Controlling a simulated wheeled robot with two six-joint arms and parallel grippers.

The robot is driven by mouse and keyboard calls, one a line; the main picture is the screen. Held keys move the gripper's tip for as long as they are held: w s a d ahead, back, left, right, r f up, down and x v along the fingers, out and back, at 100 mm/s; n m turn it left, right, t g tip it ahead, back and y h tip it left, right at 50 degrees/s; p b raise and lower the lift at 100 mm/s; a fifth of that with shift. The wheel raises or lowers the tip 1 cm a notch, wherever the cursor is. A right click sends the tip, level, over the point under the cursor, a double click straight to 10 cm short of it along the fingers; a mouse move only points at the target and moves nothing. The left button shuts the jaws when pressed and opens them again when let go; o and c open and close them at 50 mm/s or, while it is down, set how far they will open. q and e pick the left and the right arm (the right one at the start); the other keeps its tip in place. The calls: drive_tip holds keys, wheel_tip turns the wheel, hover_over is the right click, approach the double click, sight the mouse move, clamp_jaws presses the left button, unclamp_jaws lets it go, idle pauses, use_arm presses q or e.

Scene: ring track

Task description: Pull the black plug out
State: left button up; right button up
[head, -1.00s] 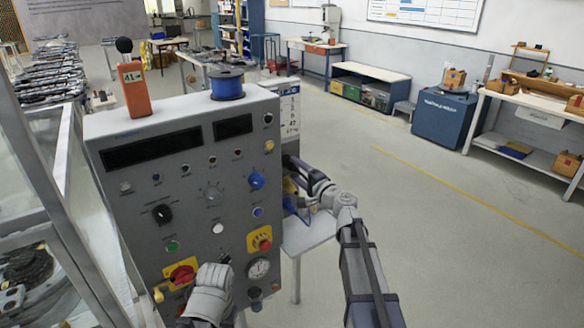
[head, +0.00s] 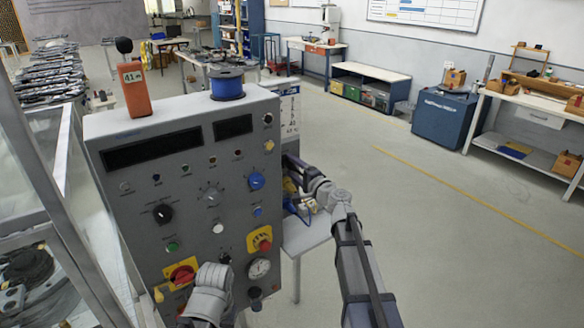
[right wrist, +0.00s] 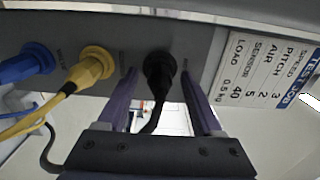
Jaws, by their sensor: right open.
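The black plug (right wrist: 159,72) sits in a socket on the grey side wall of the control box, its black cable hanging down, in the right wrist view. My right gripper (right wrist: 160,84) is open, with one finger on each side of the plug and a gap showing on both sides. In the head view my right gripper (head: 303,180) is at the right side of the box (head: 190,230), and the plug is hidden there. A grey joint of my left arm shows low in front of the panel; its gripper fingers do not show.
A yellow plug (right wrist: 92,66) and a blue plug (right wrist: 27,64) sit in the same side wall, left of the black one. A white label plate (right wrist: 266,70) is to the right. A small table (head: 308,236) stands beside the box.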

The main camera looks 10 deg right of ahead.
sight(296, 170)
idle(0.3)
clamp_jaws()
idle(0.4)
idle(0.7)
drive_tip(key=shift+s, duration=0.15)
drive_tip(key=shift+v, duration=2.9)
